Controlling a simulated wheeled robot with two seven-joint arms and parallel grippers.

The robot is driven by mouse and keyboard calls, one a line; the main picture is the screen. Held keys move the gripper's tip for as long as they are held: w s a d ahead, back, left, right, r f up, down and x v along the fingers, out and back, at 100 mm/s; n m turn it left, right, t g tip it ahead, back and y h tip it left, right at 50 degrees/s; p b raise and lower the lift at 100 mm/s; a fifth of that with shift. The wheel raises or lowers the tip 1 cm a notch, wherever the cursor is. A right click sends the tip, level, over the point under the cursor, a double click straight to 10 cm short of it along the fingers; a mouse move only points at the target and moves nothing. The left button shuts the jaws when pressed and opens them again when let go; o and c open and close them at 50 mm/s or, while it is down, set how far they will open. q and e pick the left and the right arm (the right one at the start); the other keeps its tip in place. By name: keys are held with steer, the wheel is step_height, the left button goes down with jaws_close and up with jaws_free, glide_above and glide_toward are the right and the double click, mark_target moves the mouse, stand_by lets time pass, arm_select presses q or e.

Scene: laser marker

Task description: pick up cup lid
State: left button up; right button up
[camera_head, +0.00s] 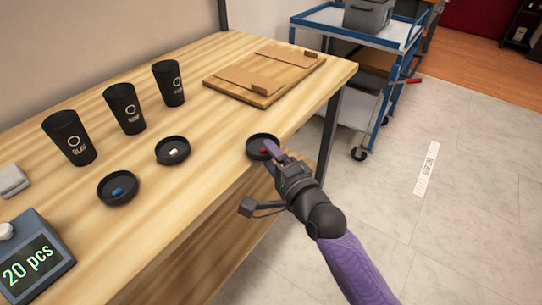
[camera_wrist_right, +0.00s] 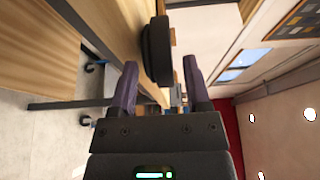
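My right gripper (camera_head: 268,153) is at the near side of the red-marked lid. In the right wrist view, this lid (camera_wrist_right: 156,50) shows edge-on between the purple fingers (camera_wrist_right: 160,85), which stand apart with a gap visible. Whether either finger touches it cannot be told. My left gripper is not in view.
Three black cups stand behind the lids (camera_head: 69,138) (camera_head: 125,108) (camera_head: 169,83). A wooden board with brown pieces (camera_head: 214,85) lies at the back right. A counter display (camera_head: 35,263) sits front left. A blue cart (camera_head: 390,55) stands beyond the table.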

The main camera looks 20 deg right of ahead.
steer(key=c, duration=0.5)
jaws_close()
arm_select(q)
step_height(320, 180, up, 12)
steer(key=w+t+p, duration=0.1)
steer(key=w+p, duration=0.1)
steer(key=p, duration=1)
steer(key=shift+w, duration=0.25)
arm_select(e)
steer(key=s+d+r, duration=0.1)
steer(key=s+r, duration=0.2)
steer(key=s, duration=0.3)
steer(key=s+d+r, duration=0.2)
steer(key=s+r, duration=0.2)
steer(key=s, duration=0.3)
steer(key=shift+s+d+r, duration=0.25)
steer(key=shift+s, duration=0.05)
